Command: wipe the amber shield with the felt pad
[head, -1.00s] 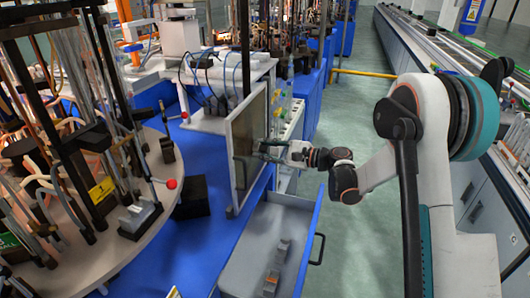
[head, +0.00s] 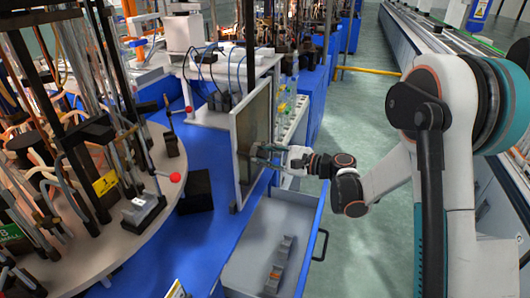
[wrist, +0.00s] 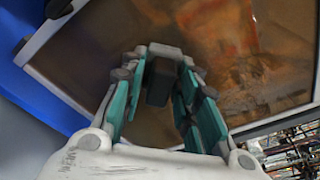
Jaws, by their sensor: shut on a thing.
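The amber shield (head: 253,120) is an upright, translucent brown panel in a pale frame, standing at the right edge of the blue bench. It fills the upper part of the wrist view (wrist: 100,50), where its surface looks hazy and streaked. My gripper (head: 258,149) is at the shield's right-hand face, around mid-height. In the wrist view my gripper (wrist: 162,85) is shut on a small dark block, the felt pad (wrist: 160,80). The pad is against or very close to the panel; I cannot tell whether it touches.
An open grey drawer (head: 250,262) juts out below the shield. A round table (head: 120,235) with dark rods and tubes stands at left, with a red-tipped lever (head: 175,177). A white stand (head: 215,118) is behind the shield. The floor (head: 350,110) at right is clear.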

